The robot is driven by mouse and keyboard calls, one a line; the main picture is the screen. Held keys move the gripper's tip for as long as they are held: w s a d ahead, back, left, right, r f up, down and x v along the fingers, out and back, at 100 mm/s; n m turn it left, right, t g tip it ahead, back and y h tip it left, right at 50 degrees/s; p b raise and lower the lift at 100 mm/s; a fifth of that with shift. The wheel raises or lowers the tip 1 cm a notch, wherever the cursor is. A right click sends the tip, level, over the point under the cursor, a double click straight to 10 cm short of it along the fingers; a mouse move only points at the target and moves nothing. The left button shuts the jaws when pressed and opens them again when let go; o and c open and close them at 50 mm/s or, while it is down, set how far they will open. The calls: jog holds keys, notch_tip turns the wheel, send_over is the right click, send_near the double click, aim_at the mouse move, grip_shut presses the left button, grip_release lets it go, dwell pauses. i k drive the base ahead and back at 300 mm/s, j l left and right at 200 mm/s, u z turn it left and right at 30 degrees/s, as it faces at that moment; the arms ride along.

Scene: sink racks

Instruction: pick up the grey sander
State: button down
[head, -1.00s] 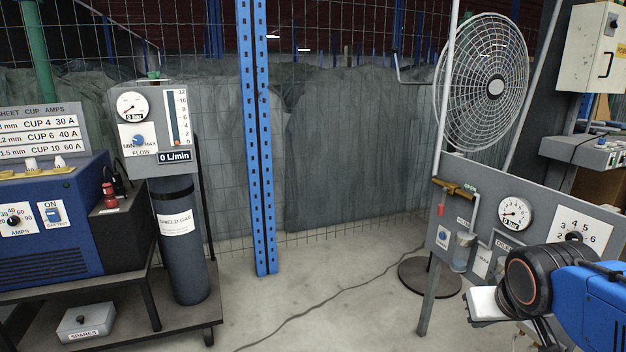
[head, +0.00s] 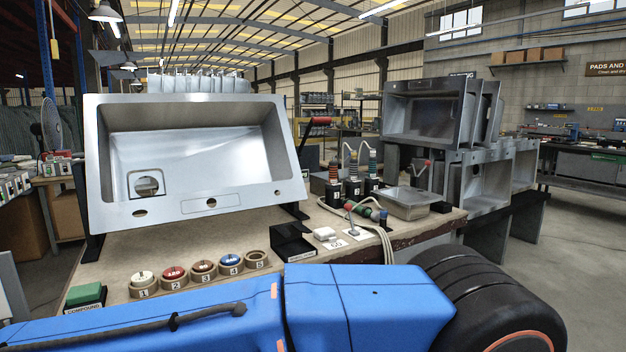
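I cannot single out a grey sander for certain. Several small tools with cables stand upright in black numbered holders at the back right of the bench: a left tool (head: 334,178), a middle tool (head: 353,172) and a right tool (head: 372,167), with coloured bands. Other small parts with green and red ends (head: 366,211) lie in front of them with pale hoses. My gripper is not in view. My blue arm crosses the lower front of the head view and hides the near part of the bench.
A large steel sink (head: 200,185) stands tilted on the bench (head: 120,250). Numbered discs (head: 202,269), a green block (head: 86,297), a black bin (head: 293,241) and a steel tray (head: 404,202) are around it. Racked sinks (head: 420,115) stand right; open floor (head: 570,260) lies at far right.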

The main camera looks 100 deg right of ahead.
aim_at(354, 173)
jog(key=z, duration=3.45)
jog(key=i+l, duration=0.05)
jog(key=l, duration=0.05)
